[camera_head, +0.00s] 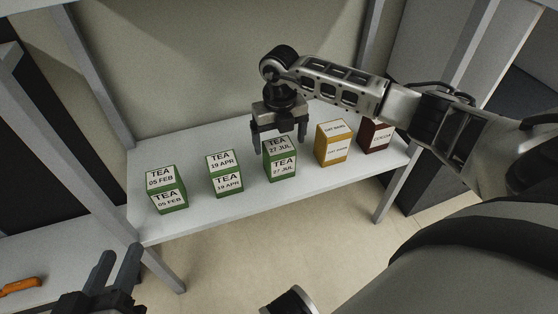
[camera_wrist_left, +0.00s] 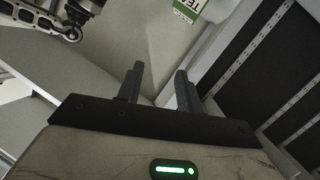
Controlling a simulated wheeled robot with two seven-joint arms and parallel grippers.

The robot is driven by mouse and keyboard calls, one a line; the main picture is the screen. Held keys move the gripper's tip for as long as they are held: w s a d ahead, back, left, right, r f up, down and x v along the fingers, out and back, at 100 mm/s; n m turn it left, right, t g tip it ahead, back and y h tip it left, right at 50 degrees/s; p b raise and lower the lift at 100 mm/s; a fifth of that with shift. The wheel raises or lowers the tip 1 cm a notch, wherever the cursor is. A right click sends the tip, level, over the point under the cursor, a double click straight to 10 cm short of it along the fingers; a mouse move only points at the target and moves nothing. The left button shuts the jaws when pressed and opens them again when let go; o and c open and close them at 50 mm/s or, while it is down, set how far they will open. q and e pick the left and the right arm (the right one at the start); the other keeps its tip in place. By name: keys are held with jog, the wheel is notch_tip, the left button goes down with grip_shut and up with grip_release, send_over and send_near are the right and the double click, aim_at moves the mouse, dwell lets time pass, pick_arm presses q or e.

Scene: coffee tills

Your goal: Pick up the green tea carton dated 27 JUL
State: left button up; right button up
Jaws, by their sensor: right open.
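The green tea carton dated 27 JUL (camera_head: 281,170) stands upright on the white shelf (camera_head: 205,214), its white labels facing me. My right gripper (camera_head: 279,141) points down at the carton's top, open, with one finger towards each side of it. I cannot tell whether the fingers touch it. Two more green tea cartons stand to its left, one dated 19 APR (camera_head: 227,183) and one dated 05 FEB (camera_head: 169,199). My left gripper (camera_head: 118,268) is low at the left, open and empty; its fingers also show in the left wrist view (camera_wrist_left: 158,88).
A yellow carton (camera_head: 333,149) and a dark red carton (camera_head: 376,135) stand to the right of the 27 JUL carton. Grey shelf posts (camera_head: 160,268) frame the shelf. An orange object (camera_head: 20,286) lies at lower left. The shelf's front strip is bare.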

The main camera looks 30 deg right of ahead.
aim_at(279, 146)
notch_tip(279, 146, down, 4)
jog(key=shift+a+f+b, duration=0.1)
jog(key=shift+b, duration=0.85)
jog(key=shift+f, duration=0.3)
jog(key=c, duration=1.1)
pick_arm(q)
jog(key=shift+w+d+r+n+t+h, duration=0.15)
jog(key=shift+d+r+n+t+h, duration=0.2)
jog(key=shift+r, duration=0.25)
pick_arm(e)
jog(key=shift+r, duration=0.1)
